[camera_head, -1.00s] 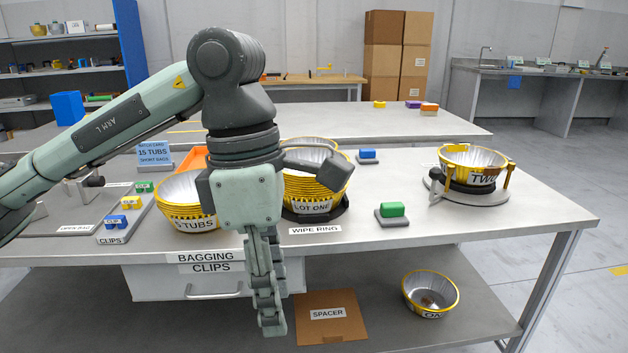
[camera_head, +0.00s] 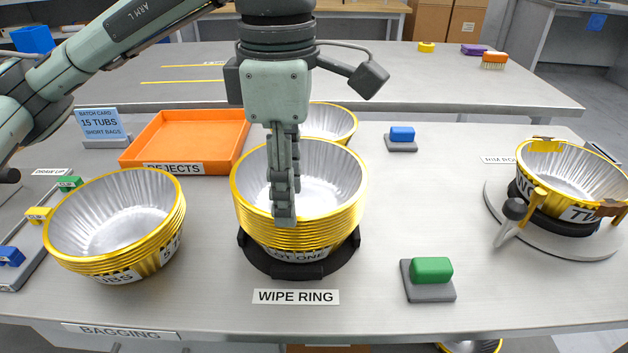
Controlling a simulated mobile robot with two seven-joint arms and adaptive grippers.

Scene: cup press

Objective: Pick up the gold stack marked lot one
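The gold stack marked LOT ONE (camera_head: 300,236) is a pile of nested foil tubs with yellow-gold rims and silver insides. It sits upright on a black ring base (camera_head: 283,270) behind the WIPE RING label. My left gripper (camera_head: 284,215) points straight down over the stack, its fingers in front of the silver inside and its lowest tip near the front rim. The fingers show edge-on, so I cannot tell their gap, nor whether they touch the rim. They hide part of the rim and the inside. My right gripper is not in view.
A gold stack marked TUBS (camera_head: 120,268) stands left, and the orange REJECTS tray (camera_head: 160,138) behind it. Another gold tub (camera_head: 345,125) sits close behind LOT ONE. A green block (camera_head: 432,269) and a clamped gold stack (camera_head: 560,160) are right. Bare table lies between.

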